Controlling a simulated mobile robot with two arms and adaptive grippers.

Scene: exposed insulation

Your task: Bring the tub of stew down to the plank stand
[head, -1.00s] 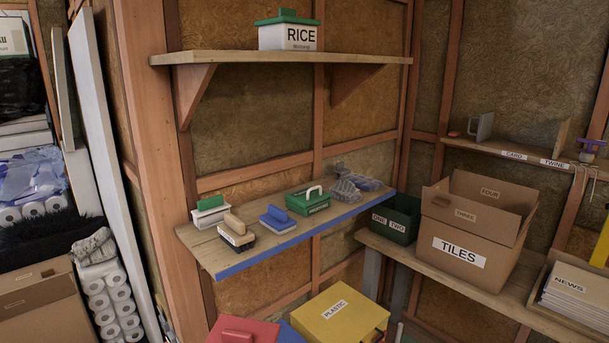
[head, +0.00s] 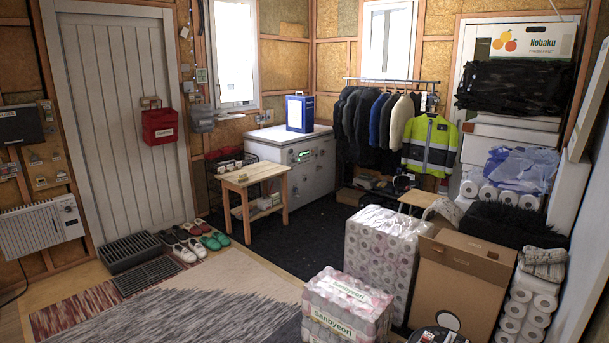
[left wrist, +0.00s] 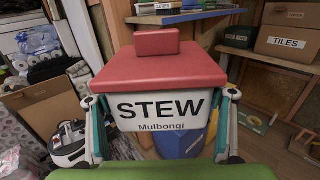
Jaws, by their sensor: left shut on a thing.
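The tub of stew (left wrist: 160,105) has a white body lettered STEW, Mulbongi, and a red lid with a block handle. It fills the middle of the left wrist view. My left gripper (left wrist: 161,96) is shut on it, one finger at each side, and the tub looks upright. A light wooden stand (head: 256,173) with a lower shelf is in the head view, in front of a white chest; it may be the plank stand. Its top looks bare. The tub and both grippers are outside the head view. My right gripper shows nowhere.
Toilet roll packs (head: 385,260), a Sanbyeori pack (head: 346,310) and a large cardboard box (head: 458,285) crowd the front right. Shoes (head: 193,243) line the door side. A rug (head: 200,305) covers open floor at left. Behind the tub is a shelf with a TILES box (left wrist: 288,42).

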